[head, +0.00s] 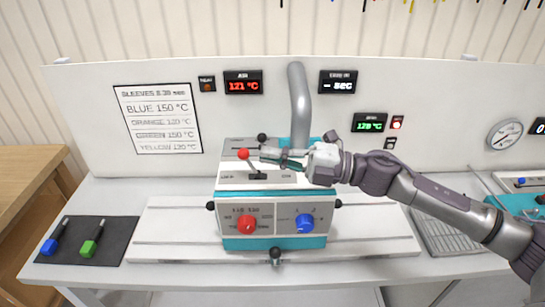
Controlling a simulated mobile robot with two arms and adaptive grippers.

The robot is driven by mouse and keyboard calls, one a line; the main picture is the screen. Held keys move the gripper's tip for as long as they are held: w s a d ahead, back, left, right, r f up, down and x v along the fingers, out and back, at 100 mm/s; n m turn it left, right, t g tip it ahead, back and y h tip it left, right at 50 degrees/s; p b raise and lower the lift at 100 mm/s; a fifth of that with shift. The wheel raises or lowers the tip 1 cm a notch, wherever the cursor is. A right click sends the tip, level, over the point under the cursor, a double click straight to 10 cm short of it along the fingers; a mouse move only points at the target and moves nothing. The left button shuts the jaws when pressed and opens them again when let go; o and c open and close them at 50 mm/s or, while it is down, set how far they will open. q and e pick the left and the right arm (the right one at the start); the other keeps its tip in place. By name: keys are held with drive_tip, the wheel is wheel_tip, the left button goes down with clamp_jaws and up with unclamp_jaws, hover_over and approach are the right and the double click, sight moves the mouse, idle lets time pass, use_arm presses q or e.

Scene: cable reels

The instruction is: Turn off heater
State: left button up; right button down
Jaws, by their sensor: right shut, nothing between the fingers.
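The heater (275,209) is a teal and white box in the middle of the bench. A red dial (246,224) and a blue dial (305,223) sit on its front. A lever with a red ball knob (243,154) stands on its top, tilted to the left. My right gripper (268,154) is shut and empty, just right of the red knob and above the heater's top. I cannot tell whether it touches the lever. The red display (243,83) on the back panel reads 121 °C and the green display (370,122) reads about 123 °C. My left gripper is not in view.
A grey pipe (299,105) rises behind the heater. A dark mat (88,240) with a blue-ended and a green-ended tool lies at the left. A metal grate (448,238) and another teal device (520,203) are at the right.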

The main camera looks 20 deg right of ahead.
use_arm(q)
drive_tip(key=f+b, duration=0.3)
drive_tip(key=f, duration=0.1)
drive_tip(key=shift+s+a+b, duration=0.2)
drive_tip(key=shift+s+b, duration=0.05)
drive_tip(key=shift+b, duration=0.05)
use_arm(e)
drive_tip(key=s+d+r, duration=0.3)
drive_tip(key=d+r, duration=0.3)
drive_tip(key=shift+d+r, duration=0.2)
drive_tip(key=shift+r, duration=0.15)
drive_tip(key=shift+s, duration=0.15)
